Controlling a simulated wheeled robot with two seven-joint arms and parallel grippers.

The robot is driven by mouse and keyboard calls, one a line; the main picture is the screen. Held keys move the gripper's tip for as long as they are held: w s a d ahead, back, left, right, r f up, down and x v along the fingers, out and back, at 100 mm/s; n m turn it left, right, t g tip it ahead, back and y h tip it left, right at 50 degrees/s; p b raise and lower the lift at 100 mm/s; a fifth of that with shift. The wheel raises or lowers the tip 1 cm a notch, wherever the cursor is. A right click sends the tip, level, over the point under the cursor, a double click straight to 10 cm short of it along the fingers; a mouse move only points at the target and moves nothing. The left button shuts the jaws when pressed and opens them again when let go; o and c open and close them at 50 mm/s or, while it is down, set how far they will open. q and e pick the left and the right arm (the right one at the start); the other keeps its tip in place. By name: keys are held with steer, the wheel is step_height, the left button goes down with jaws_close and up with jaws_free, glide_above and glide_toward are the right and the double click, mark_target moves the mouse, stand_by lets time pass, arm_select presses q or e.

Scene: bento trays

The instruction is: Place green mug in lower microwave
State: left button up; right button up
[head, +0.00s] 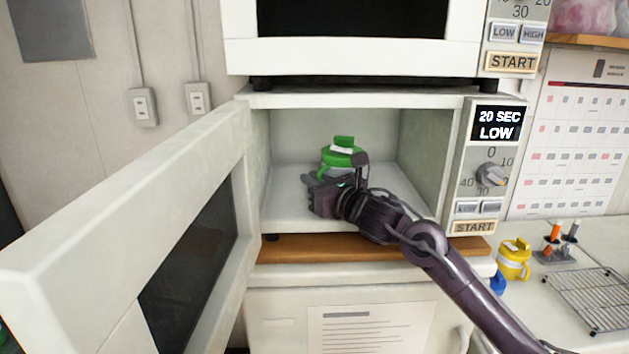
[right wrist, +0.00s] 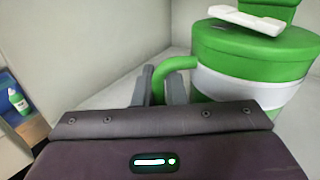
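The green mug (head: 338,158) has a green lid and a white band. It is upright inside the open lower microwave (head: 285,215), towards the back of the floor. My right gripper (right wrist: 160,88) reaches in from the front right. Its two fingers stand on either side of the mug's handle with little or no gap, so it looks shut on the handle. In the right wrist view the mug (right wrist: 250,60) fills the upper right. The mug's base is hidden behind my gripper, so I cannot tell if it touches the floor. My left gripper is not in view.
The microwave door (head: 130,215) hangs open to the left. An upper microwave (head: 350,55) sits above. The panel (head: 497,123) reads 20 SEC LOW. A yellow mug (head: 513,260), a pen holder (head: 556,255) and a wire rack (head: 597,298) are on the right counter.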

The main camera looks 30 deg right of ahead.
steer(key=o, duration=0.4)
steer(key=shift+r, duration=0.1)
steer(key=shift+r+p, duration=0.25)
steer(key=shift+p, duration=0.15)
steer(key=s+b, duration=0.1)
steer(key=s, duration=0.1)
steer(key=s+f+b, duration=0.1)
steer(key=shift+s, duration=0.4)
steer(key=s+b, duration=0.2)
steer(key=s, duration=0.6)
steer(key=shift+s+d+r+b, duration=0.2)
steer(key=shift+r+b, duration=0.15)
steer(key=shift+b, duration=0.05)
